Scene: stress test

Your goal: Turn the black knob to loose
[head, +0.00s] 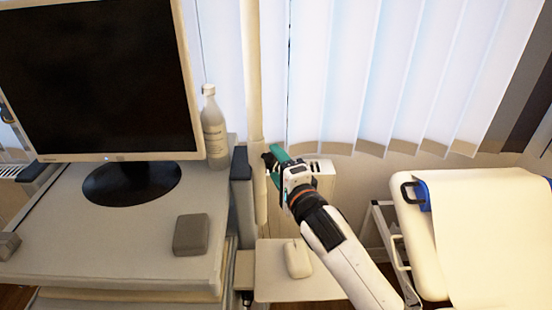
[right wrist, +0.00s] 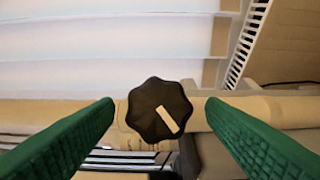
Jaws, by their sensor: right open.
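The black knob (right wrist: 159,110) is centred in the right wrist view. It has a scalloped edge and a pale pointer line slanting from its middle to the lower right. My right gripper (right wrist: 160,112) is open, with one green finger on each side of the knob and a visible gap on both sides. In the head view my right gripper (head: 272,156) is up at the cream pole (head: 255,110), and its teal fingers hide most of the knob. My left gripper is not in view.
A white mouse (head: 298,258) lies on a small shelf below my right arm. A padded bed (head: 415,235) is at right.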

